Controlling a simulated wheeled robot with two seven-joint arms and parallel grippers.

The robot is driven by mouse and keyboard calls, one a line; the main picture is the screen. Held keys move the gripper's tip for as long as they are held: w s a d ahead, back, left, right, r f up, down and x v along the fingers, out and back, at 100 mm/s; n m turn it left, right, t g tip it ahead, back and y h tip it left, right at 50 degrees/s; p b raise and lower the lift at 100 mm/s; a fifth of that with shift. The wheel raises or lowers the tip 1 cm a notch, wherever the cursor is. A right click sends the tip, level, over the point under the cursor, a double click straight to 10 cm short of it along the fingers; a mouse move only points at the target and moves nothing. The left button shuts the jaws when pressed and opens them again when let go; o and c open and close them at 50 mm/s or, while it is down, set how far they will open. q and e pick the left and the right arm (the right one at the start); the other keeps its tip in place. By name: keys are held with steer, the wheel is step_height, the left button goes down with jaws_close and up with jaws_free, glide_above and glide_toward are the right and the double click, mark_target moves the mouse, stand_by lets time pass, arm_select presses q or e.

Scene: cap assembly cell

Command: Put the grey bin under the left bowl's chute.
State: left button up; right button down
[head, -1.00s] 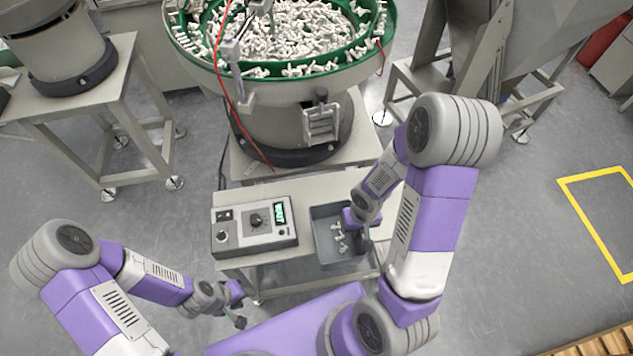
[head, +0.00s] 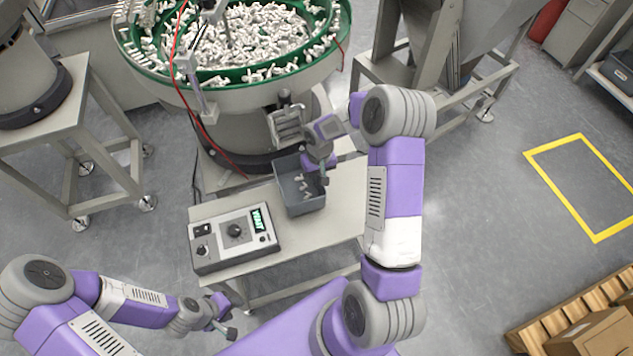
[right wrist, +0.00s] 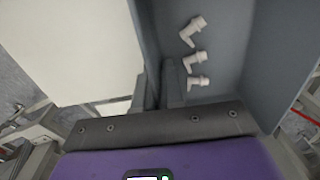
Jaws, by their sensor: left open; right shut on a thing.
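The grey bin (head: 308,207), with several white parts inside, is at the back of the small table, just below the ribbed chute (head: 286,128) of the green-rimmed bowl (head: 255,97) in the head view. I cannot tell if it is fully under the chute or touching the table. My right gripper (head: 325,177) is shut on the bin's wall. The right wrist view shows its fingers (right wrist: 161,88) on that wall and the bin's inside (right wrist: 225,78). My left gripper (head: 227,320) is open and empty, low in front of the table.
A control box (head: 235,238) with a knob and lit display stands on the table (head: 335,215), left of and in front of the bin. Another bowl feeder (head: 30,80) stands far left. The table's right side is clear. A yellow floor outline (head: 560,190) lies right.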

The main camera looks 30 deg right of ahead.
steer(key=shift+w, duration=0.2)
steer(key=shift+f+b, duration=0.7)
steer(key=shift+f, duration=1)
steer(key=shift+f, duration=0.2)
steer(key=c, duration=1.2)
jaws_free()
steer(key=shift+c, duration=0.2)
steer(key=shift+r, duration=0.1)
steer(key=shift+r, duration=0.3)
step_height(320, 180, up, 12)
steer(key=p, duration=0.3)
steer(key=shift+d+f, duration=0.2)
steer(key=shift+d, duration=0.1)
